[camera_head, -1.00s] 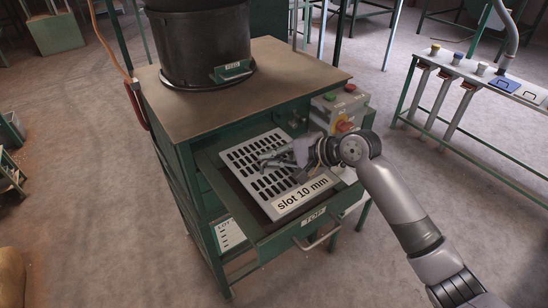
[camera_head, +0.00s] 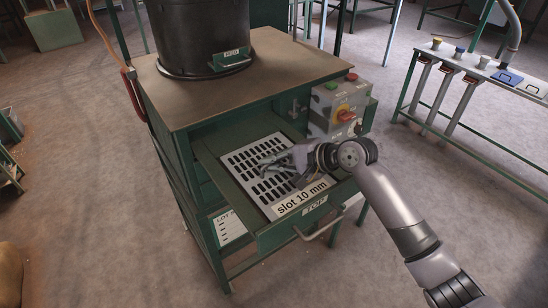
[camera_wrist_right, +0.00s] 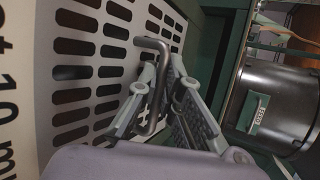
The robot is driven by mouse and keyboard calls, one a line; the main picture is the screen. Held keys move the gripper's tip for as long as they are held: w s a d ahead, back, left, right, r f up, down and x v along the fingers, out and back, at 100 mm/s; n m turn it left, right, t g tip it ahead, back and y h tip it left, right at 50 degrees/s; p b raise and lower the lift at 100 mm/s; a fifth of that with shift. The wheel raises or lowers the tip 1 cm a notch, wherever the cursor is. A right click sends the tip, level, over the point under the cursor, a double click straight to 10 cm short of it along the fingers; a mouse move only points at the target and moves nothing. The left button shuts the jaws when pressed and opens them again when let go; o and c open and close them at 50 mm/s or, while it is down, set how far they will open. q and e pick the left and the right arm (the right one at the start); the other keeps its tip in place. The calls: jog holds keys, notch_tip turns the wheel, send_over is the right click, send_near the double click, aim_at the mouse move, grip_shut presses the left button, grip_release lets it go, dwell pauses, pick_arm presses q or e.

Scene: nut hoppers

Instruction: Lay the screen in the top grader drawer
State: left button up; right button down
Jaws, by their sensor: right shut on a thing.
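The screen (camera_head: 248,160) is a light grey plate with rows of slots and a label reading "slot 10 mm". In the head view it lies within the open green top drawer (camera_head: 306,222), marked "TOP"; I cannot tell whether it rests fully on the drawer bottom. My right gripper (camera_head: 268,163) is over the screen, shut on its bent metal handle (camera_wrist_right: 153,88). The right wrist view shows the handle between the fingers (camera_wrist_right: 163,97), with the slots beside it. The gripper hides part of the screen. My left gripper is not in view.
The green grader cabinet (camera_head: 186,165) carries a black feed hopper (camera_head: 203,35) on top. A control box (camera_head: 338,108) with buttons stands right of the drawer. A lower drawer with a lot card (camera_head: 229,226) sits beneath. A green rack (camera_head: 470,62) stands at the right, with clear floor between.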

jog(key=c, duration=1.7)
grip_release()
jog(key=shift+f, duration=0.2)
jog(key=v, duration=1.2)
jog(key=shift+r, duration=0.15)
